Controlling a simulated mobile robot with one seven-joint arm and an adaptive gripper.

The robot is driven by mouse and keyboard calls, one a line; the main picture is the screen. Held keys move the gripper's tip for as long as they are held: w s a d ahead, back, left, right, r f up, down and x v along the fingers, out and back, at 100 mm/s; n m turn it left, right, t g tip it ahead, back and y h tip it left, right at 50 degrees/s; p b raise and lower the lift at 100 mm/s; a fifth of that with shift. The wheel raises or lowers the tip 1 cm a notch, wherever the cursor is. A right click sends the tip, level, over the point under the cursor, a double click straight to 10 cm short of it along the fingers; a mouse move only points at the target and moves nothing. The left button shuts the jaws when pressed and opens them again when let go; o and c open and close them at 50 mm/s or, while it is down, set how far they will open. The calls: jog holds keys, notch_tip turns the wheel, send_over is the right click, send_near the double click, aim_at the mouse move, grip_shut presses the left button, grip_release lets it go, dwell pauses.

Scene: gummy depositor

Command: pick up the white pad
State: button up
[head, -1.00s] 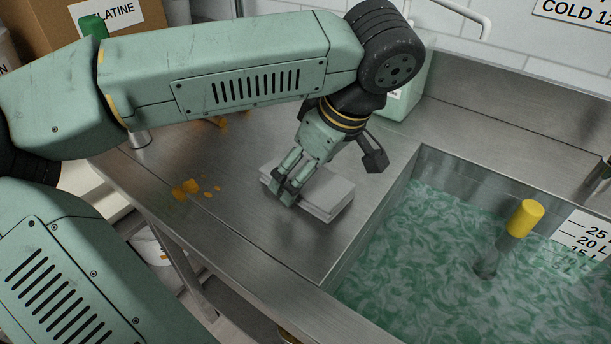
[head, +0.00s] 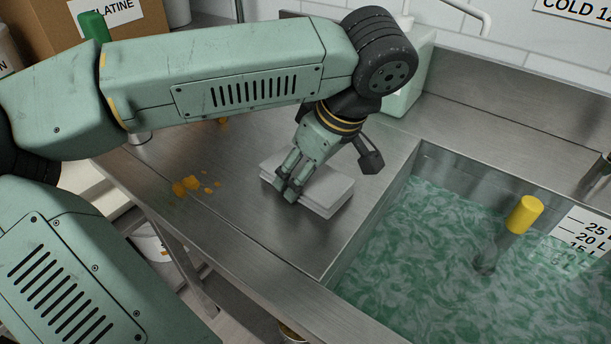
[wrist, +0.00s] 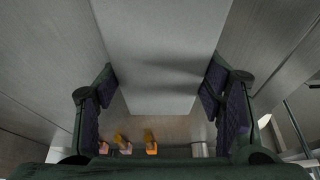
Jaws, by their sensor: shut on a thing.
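The white pad (head: 328,190) is a flat pale slab on the steel counter, left of the sink basin in the head view. It looks layered, with a lower edge showing under its top. My gripper (head: 288,193) points down at the pad's left part, its fingers on the pad and partly covering it. In the wrist view the pad (wrist: 160,55) fills the gap between the two fingers of my gripper (wrist: 161,88), and they are shut on it. I see no clear gap between the pad and the counter.
The sink basin with green swirling water (head: 420,265) lies right of the pad; a yellow-topped cylinder (head: 524,214) stands in it. Orange bits (head: 186,185) lie on the counter at left. A pale green container (head: 408,85) stands behind my wrist. A cardboard box (head: 140,25) is at back left.

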jog(key=shift+c, duration=0.9)
notch_tip(320, 180, up, 10)
jog(key=b, duration=0.1)
jog(key=o, duration=0.6)
jog(key=c, duration=0.5)
jog(key=shift+o, duration=0.2)
